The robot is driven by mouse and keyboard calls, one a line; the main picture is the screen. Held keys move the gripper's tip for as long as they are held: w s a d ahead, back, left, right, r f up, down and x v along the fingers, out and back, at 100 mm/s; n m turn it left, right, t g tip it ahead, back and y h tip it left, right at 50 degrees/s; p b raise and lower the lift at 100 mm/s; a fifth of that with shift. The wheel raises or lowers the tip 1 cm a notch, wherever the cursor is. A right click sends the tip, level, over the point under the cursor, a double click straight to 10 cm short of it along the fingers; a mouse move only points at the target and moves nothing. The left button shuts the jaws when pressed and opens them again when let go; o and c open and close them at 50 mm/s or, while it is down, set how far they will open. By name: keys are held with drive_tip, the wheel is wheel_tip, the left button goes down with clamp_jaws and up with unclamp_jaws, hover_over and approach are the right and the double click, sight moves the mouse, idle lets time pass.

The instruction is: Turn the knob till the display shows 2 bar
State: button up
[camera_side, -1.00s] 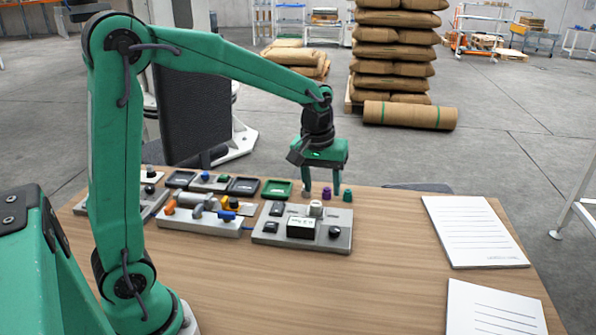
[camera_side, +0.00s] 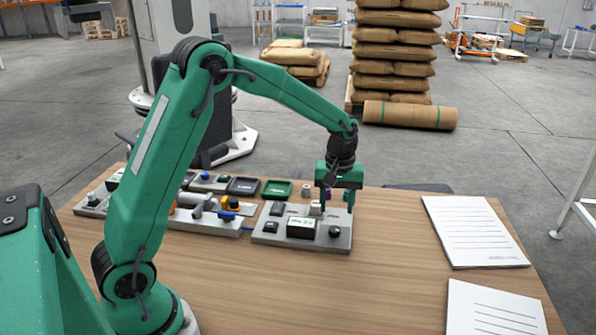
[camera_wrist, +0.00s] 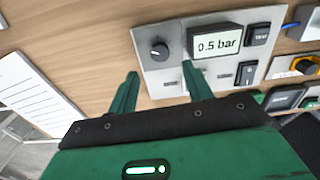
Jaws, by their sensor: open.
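The grey control panel (camera_side: 271,238) lies on the table and carries a display (camera_side: 300,228) and a black knob (camera_side: 335,232) at its front right. In the wrist view the display (camera_wrist: 216,43) reads 0.5 bar, and the black knob (camera_wrist: 159,50) with a pale pointer mark is beside it. My gripper (camera_side: 337,209) is open above the panel's right rear part, behind the black knob and apart from it. In the wrist view the fingers of my gripper (camera_wrist: 160,69) point towards the panel, with the knob beyond the gap between their tips.
A device with an orange knob (camera_side: 232,203) lies left, and a green tray (camera_side: 277,189) behind. Paper sheets (camera_side: 475,231) lie right; the front tabletop is clear.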

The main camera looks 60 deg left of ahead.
sight(335, 229)
drive_tip(key=shift+f, duration=3.6)
drive_tip(key=c, duration=1)
